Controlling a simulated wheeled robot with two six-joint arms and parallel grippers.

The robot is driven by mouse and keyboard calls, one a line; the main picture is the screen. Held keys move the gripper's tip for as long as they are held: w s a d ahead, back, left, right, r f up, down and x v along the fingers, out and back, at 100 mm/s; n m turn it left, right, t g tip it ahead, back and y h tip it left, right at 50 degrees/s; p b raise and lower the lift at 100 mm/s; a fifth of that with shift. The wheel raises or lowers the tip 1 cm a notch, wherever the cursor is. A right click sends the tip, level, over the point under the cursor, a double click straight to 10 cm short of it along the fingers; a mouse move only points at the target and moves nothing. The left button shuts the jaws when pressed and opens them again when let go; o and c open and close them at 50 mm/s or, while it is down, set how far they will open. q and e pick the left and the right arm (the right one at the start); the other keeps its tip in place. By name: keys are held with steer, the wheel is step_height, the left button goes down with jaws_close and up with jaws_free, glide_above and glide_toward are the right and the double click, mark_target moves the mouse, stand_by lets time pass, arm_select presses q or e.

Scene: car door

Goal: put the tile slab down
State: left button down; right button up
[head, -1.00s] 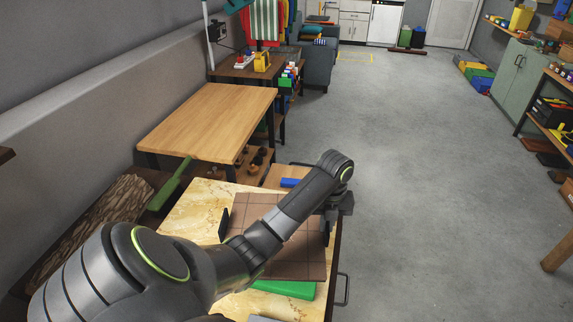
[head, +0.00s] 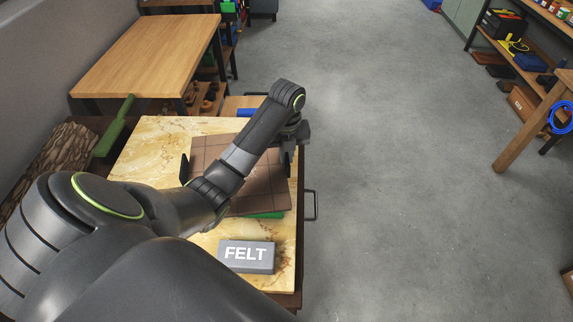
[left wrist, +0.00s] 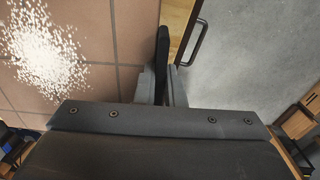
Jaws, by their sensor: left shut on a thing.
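The tile slab (head: 262,188) is a brown square plate with grid lines, above the marble-patterned table top (head: 150,143) in the head view. My left gripper (head: 288,160) is at the slab's right edge and is shut on it. In the left wrist view the slab (left wrist: 105,55) fills the left side, with a white speckled patch on it. A dark finger (left wrist: 162,65) of my left gripper lies along its edge. My forearm hides part of the slab. Whether the slab touches the table cannot be told. My right gripper is not in view.
A green thing (head: 266,215) shows under the slab's front edge. A grey block marked FELT (head: 246,257) lies nearer me. A dark upright piece (head: 184,170) stands at the slab's left edge. A wooden table (head: 150,50) is behind; open floor (head: 390,150) lies right.

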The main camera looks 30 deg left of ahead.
arm_select(q)
steer(key=shift+f, duration=1.45)
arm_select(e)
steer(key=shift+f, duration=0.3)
arm_select(q)
steer(key=shift+f, duration=0.1)
steer(key=c, duration=2)
jaws_free()
steer(key=shift+f, duration=0.15)
steer(key=o, duration=0.5)
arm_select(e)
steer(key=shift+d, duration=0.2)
